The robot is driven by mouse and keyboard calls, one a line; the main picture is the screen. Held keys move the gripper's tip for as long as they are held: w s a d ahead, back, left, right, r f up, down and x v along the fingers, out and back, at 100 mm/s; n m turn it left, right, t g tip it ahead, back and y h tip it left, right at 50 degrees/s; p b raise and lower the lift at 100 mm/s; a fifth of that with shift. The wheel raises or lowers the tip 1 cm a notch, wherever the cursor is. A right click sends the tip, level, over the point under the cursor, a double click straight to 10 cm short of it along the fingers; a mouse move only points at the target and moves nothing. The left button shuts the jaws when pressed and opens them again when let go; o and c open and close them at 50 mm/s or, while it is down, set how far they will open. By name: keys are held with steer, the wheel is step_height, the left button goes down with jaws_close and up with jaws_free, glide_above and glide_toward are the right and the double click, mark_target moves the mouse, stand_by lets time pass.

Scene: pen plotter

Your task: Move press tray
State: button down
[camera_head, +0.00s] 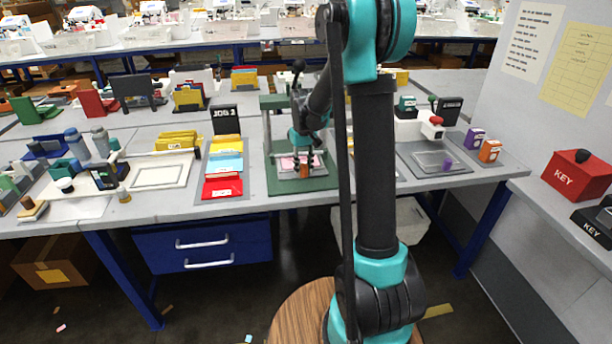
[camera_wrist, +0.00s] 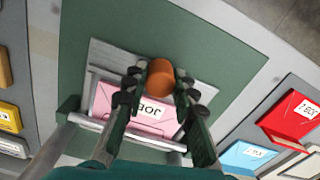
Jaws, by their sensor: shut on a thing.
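The press tray, a pale grey plate, lies on the green base of the press (camera_head: 283,184) in the head view. The tray (camera_wrist: 103,52) also shows in the wrist view, with a pink card (camera_wrist: 140,110) marked JOB on it. An orange-brown round knob (camera_wrist: 160,78) stands at the tray's front edge; it also shows small in the head view (camera_head: 304,171). My gripper (camera_wrist: 160,84) is shut on the knob, one finger on each side. My fingers hide part of the tray and card.
Red, blue and yellow job folders (camera_head: 222,172) lie left of the press, with a black JOB 3 sign (camera_head: 225,120) behind them. A grey device (camera_head: 434,160) stands to the right. The green base in front of the tray is bare.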

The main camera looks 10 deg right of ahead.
mark_target(300, 155)
steer(key=w, duration=0.7)
steer(key=shift+w, duration=0.3)
steer(key=c, duration=1.2)
jaws_free()
steer(key=shift+s, duration=0.1)
